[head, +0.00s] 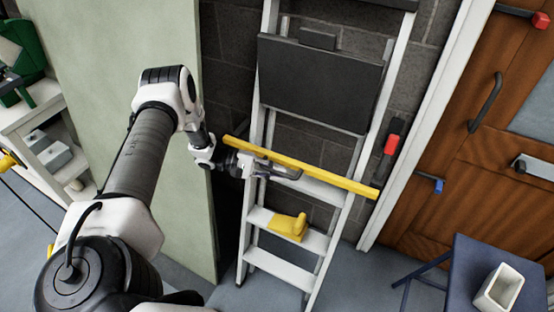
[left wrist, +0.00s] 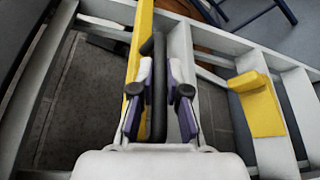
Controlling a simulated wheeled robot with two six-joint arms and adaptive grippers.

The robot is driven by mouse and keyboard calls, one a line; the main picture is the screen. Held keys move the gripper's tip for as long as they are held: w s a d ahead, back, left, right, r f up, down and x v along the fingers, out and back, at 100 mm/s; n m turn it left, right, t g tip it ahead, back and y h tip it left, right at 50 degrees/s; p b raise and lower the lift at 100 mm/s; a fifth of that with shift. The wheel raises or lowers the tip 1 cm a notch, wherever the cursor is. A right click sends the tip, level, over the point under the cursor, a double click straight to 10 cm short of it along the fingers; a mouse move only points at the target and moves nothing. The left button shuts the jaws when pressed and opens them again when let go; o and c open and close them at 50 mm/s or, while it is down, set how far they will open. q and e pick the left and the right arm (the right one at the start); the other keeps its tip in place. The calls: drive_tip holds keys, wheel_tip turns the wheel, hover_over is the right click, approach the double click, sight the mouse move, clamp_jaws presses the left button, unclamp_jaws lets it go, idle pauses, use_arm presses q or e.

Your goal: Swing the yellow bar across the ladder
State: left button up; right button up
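The yellow bar (head: 325,176) slants across the ladder (head: 374,122), from upper left past the right rail. It also shows in the left wrist view (left wrist: 144,35), beside the fingers. A dark grey handle (left wrist: 158,85) lies along the bar. My left gripper (head: 278,169) is at the bar's left half, over the ladder. In the left wrist view its fingers (left wrist: 160,78) stand apart on either side of the handle, with small gaps visible. Whether they touch it deeper in is hard to see. My right gripper is not in view.
A yellow object (head: 288,226) rests on a lower ladder step. A dark panel (head: 320,82) hangs across the ladder above. A red and black piece (head: 388,152) is near the bar's right end. A blue table (head: 470,262) with a white container (head: 499,289) stands lower right.

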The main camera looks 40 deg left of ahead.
use_arm(q)
drive_tip(key=o, duration=0.3)
drive_tip(key=shift+d, duration=0.1)
drive_tip(key=shift+o, duration=0.2)
wheel_tip(320, 180, up, 10)
drive_tip(key=shift+s+r, duration=0.1)
drive_tip(key=shift+w+f, duration=0.2)
drive_tip(key=shift+s+r, duration=0.1)
